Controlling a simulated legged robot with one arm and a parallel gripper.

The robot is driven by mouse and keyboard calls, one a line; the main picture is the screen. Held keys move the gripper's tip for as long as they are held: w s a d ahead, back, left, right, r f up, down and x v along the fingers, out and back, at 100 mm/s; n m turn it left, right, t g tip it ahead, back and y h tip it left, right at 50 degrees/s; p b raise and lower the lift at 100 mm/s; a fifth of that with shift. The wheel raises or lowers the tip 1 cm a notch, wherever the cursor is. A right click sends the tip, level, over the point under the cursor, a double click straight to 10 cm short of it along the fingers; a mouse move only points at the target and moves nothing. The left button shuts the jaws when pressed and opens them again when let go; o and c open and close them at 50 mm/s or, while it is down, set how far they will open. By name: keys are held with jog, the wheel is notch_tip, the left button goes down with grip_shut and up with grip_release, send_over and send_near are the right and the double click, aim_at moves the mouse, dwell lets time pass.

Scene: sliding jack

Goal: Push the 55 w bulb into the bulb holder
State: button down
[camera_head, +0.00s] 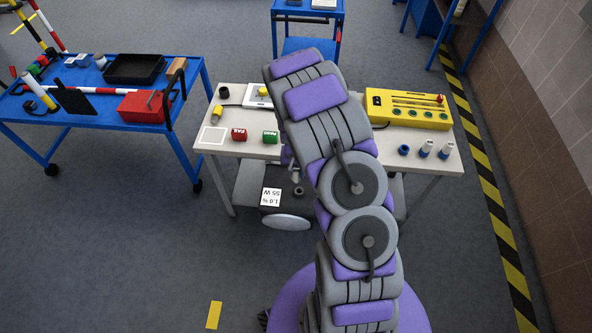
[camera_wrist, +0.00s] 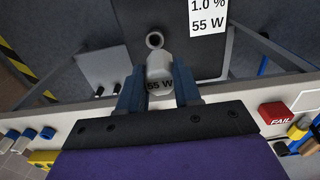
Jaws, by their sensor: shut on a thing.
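My gripper (camera_wrist: 159,76) is shut on a pale grey bulb marked "55 W" (camera_wrist: 159,69) in the wrist view, with one blue finger on each side. Just beyond the bulb is a small round grey bulb holder (camera_wrist: 155,40) on a dark panel (camera_wrist: 180,55). The bulb's far end is close to the holder's ring and lined up with it; I cannot tell if they touch. A white label "1.0 % 55 W" (camera_wrist: 208,16) is beside the holder. In the head view the label (camera_head: 271,197) and holder (camera_head: 299,190) show in front of the table. My arm mostly hides the gripper there.
The white table (camera_head: 200,147) edge runs close by my gripper. A blue table (camera_head: 55,110) stands left. Floor in front is open.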

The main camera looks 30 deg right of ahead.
aim_at(298, 180)
jog(key=shift+s+d+f, duration=0.1)
jog(key=shift+d+f, duration=0.3)
jog(key=shift+f, duration=0.15)
jog(key=shift+a+f, duration=0.15)
jog(key=shift+f, duration=0.55)
notch_tip(298, 180, down, 4)
jog(key=shift+r, duration=0.25)
jog(key=shift+d, duration=0.65)
